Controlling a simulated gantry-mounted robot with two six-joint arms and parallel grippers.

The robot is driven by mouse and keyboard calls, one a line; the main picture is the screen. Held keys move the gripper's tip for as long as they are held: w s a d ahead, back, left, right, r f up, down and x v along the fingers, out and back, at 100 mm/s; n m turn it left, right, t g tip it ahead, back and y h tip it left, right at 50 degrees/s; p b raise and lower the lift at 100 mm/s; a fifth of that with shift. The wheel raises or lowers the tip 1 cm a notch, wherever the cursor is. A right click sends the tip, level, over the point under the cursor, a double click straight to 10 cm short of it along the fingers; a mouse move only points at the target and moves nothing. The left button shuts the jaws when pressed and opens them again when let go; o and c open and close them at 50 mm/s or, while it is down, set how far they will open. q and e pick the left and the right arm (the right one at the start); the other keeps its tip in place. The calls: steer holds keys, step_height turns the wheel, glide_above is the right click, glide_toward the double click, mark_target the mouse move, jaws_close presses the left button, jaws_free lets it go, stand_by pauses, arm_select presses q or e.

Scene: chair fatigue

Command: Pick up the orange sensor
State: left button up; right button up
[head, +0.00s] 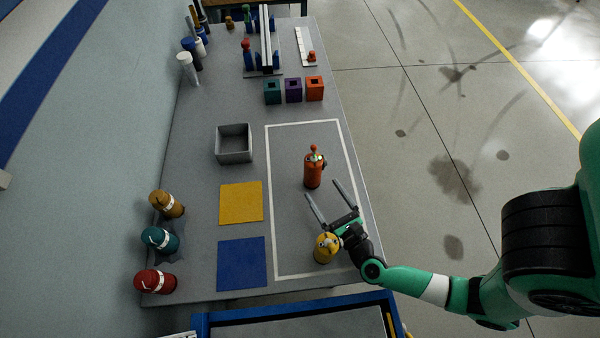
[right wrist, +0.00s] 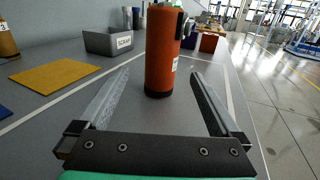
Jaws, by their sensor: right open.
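The orange sensor (head: 312,175) is an orange-red cylinder with a dark base and a small knob on top. It stands upright inside the white outline on the grey table. In the right wrist view the orange sensor (right wrist: 161,50) stands just ahead of my fingers, in line with the gap between them; its top is cut off. My right gripper (head: 321,189) is open and empty, low over the table, with its tips just short of the cylinder. It also shows in the right wrist view (right wrist: 161,76). My left gripper is not in view.
A yellow cylinder (head: 324,248) stands beneath my right wrist. A grey scrap bin (head: 235,158), a yellow mat (head: 241,203) and a blue mat (head: 242,263) lie to the left. Teal (head: 272,97), purple (head: 293,96) and orange (head: 315,94) boxes stand farther back. Brown, teal and red cylinders line the left edge.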

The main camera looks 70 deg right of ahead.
mark_target(317, 179)
steer(key=shift+w+d, duration=0.2)
steer(key=shift+d, duration=0.25)
steer(key=shift+w+d, duration=0.2)
steer(key=shift+d, duration=0.25)
steer(key=shift+w+r, duration=0.1)
steer(key=shift+w, duration=0.25)
steer(key=x, duration=0.5)
steer(key=shift+w+a+r, duration=0.1)
steer(key=shift+w+r, duration=0.1)
steer(key=shift+r, duration=0.05)
steer(key=shift+s, duration=0.1)
steer(key=c, duration=1.6)
steer(key=shift+o, duration=0.2)
steer(key=shift+r, duration=0.1)
